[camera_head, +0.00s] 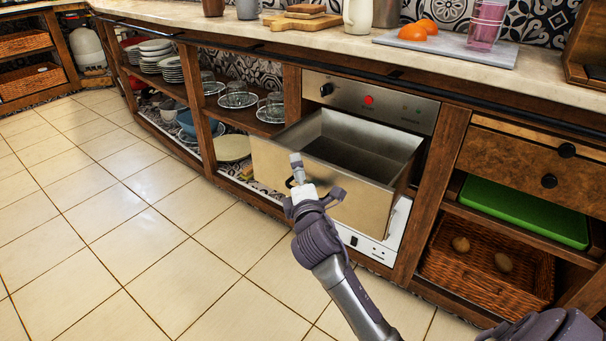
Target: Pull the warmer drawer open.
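The warmer drawer (350,143) is pulled out from under the steel control panel (375,100), and its empty grey inside shows. Its pale front panel (268,163) faces the floor area. My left gripper (297,165) is in front of this panel, near its middle. The gripper is small and seen nearly edge-on, so I cannot tell whether its fingers are shut or touch a handle. The wrist hides part of the panel. A part of my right arm (545,328) shows at the bottom right corner; its gripper fingers cannot be made out.
Open shelves with glass cups (236,96) and plates (156,50) stand left of the drawer. A green tray (525,212) and a wicker basket (475,270) are to its right. The countertop (340,45) runs above. The tiled floor (130,240) at left is clear.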

